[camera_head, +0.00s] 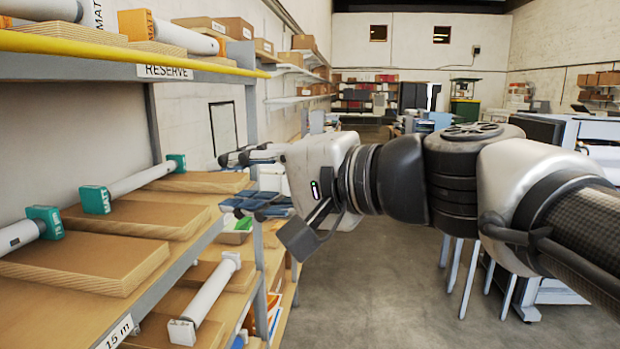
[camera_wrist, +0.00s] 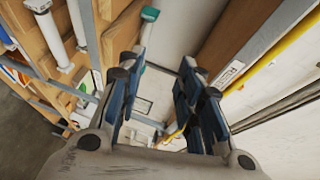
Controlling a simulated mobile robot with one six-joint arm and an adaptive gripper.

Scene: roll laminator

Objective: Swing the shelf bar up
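The shelf bar (camera_head: 130,55) is a yellow rail running level along the front of the upper shelf, just above its RESERVE label. In the wrist view the yellow bar (camera_wrist: 275,52) slants in from the upper right, passing behind the right finger. A short yellow piece shows low between the fingers. My gripper (camera_head: 232,180) is in front of the shelves, lower than the bar and near its far end. In the wrist view my gripper (camera_wrist: 157,78) is open, with nothing held between its dark fingers. I cannot tell the exact gap between finger and bar.
The upper shelf holds boxes and rolls, including an orange-capped one (camera_head: 172,34). A white-ended roll (camera_head: 205,298) lies below. Clear floor (camera_head: 385,270) lies to the right; machines stand beyond.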

